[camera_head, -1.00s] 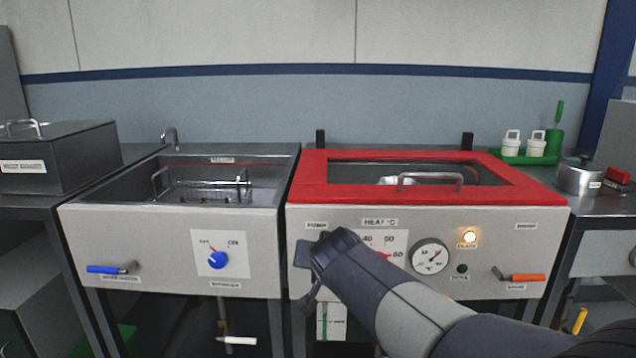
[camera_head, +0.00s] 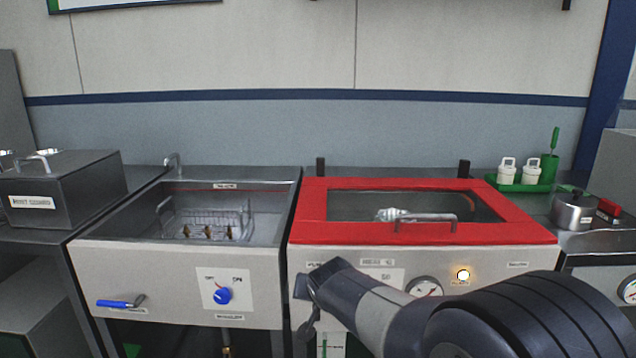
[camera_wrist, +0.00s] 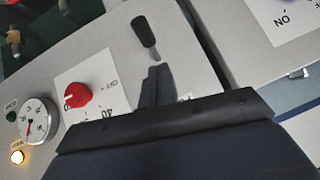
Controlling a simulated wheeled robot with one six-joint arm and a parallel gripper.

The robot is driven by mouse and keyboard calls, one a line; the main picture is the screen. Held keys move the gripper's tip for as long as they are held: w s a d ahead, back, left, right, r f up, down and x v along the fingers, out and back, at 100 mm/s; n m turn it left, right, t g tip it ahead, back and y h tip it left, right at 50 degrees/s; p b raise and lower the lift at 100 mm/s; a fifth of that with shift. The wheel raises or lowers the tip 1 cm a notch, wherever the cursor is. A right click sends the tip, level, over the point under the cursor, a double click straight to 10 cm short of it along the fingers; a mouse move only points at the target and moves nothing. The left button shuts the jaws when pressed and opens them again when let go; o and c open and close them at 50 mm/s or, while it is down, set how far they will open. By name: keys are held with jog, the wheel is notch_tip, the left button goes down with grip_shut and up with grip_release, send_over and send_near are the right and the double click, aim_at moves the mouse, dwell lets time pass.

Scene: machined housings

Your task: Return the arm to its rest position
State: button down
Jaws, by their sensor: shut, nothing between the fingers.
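My gripper (camera_head: 304,300) is in front of the upper left of the red-lidded machine's front panel (camera_head: 480,262) in the head view. Its fingers are shut with nothing between them. In the wrist view my gripper (camera_wrist: 158,85) points at the pale panel. There a black lever (camera_wrist: 146,36) sits just beyond the fingertips, seemingly apart from them. A red knob (camera_wrist: 78,95) on a white scale lies beside them. My arm covers much of the panel in the head view, and the red knob is hidden there.
The red lid (camera_head: 425,238) is closed. A lit yellow lamp (camera_head: 463,275) shows on the panel. To the left stands a sink unit with a wire basket (camera_head: 205,222), a blue knob (camera_head: 222,295) and a blue-handled valve (camera_head: 115,303). A pot (camera_head: 573,212) stands at the right.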

jog(key=shift+w+r+g+p, duration=0.25)
jog(key=shift+g+p, duration=0.35)
jog(key=shift+p, duration=2.3)
jog(key=g+p, duration=0.1)
jog(key=p, duration=0.4)
jog(key=shift+s+d, duration=0.1)
jog(key=shift+d, duration=0.05)
jog(key=shift+p, duration=0.7)
jog(key=shift+f+b, duration=0.35)
jog(key=shift+b, duration=0.45)
jog(key=shift+f+b, duration=0.1)
jog(key=shift+b, duration=0.8)
jog(key=t+b, duration=0.1)
jog(key=b, duration=0.3)
jog(key=t+b, duration=0.1)
jog(key=b, duration=0.4)
jog(key=shift+s+a, duration=0.1)
jog(key=shift+a, duration=0.1)
jog(key=s+t+b, duration=0.1)
jog(key=b, duration=0.6)
jog(key=shift+d, duration=0.15)
jog(key=t+b, duration=0.1)
jog(key=b, duration=0.2)
jog(key=shift+s+d, duration=0.1)
jog(key=shift+s, duration=0.3)
